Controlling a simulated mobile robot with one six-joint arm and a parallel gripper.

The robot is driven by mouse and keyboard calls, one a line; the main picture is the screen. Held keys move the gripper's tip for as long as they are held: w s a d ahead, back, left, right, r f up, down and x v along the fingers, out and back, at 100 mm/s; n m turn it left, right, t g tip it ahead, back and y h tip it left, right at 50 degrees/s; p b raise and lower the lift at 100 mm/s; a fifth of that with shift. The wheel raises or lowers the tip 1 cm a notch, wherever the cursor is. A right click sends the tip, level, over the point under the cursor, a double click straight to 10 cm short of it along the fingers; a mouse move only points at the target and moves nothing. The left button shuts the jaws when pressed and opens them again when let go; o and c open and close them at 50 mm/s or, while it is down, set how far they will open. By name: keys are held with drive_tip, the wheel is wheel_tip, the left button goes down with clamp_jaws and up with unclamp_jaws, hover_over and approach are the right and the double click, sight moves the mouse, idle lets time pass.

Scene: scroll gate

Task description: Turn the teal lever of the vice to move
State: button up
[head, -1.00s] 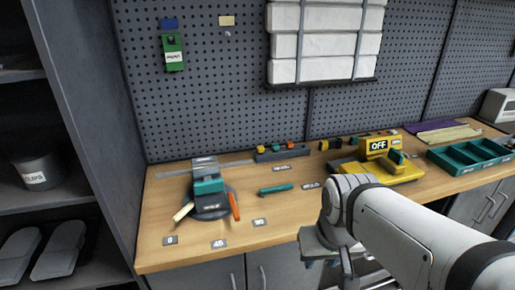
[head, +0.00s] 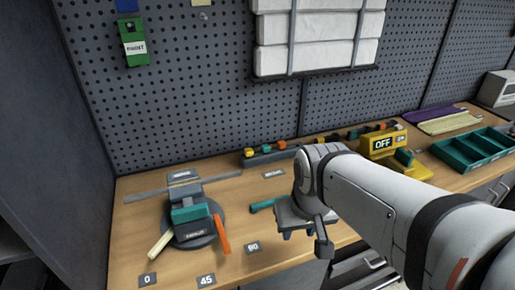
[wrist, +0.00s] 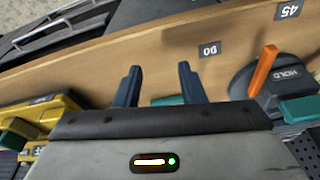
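The vice (head: 192,222) stands at the left of the bench on a round dark base. A teal block (head: 190,213) sits on its front. A cream handle (head: 160,245) points to the front left and an orange handle (head: 221,235) to the front right; I see no clearly teal lever. In the wrist view the orange handle (wrist: 262,70) and a base marked HOLD (wrist: 290,74) show at the right. My gripper (wrist: 159,70) is open and empty, its two dark fingers apart, to the right of the vice in the head view and not touching it.
Tags 0 (head: 148,280), 45 (head: 206,281) and 90 (head: 253,247) lie in front of the vice. A teal bar (head: 262,206) lies beside my gripper, partly hidden. A yellow OFF unit (head: 383,144) and a teal tray (head: 475,151) stand at the right. A pegboard closes the back.

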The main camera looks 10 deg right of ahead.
drive_tip(key=m+g+y+p, duration=0.4)
drive_tip(key=m+p, duration=0.5)
drive_tip(key=m, duration=0.7)
approach(270, 202)
drive_tip(key=d, duration=0.3)
drive_tip(key=shift+t+y, duration=0.3)
drive_tip(key=x, duration=0.8)
drive_tip(key=shift+w+f, duration=0.15)
drive_tip(key=shift+w, duration=0.1)
clamp_jaws()
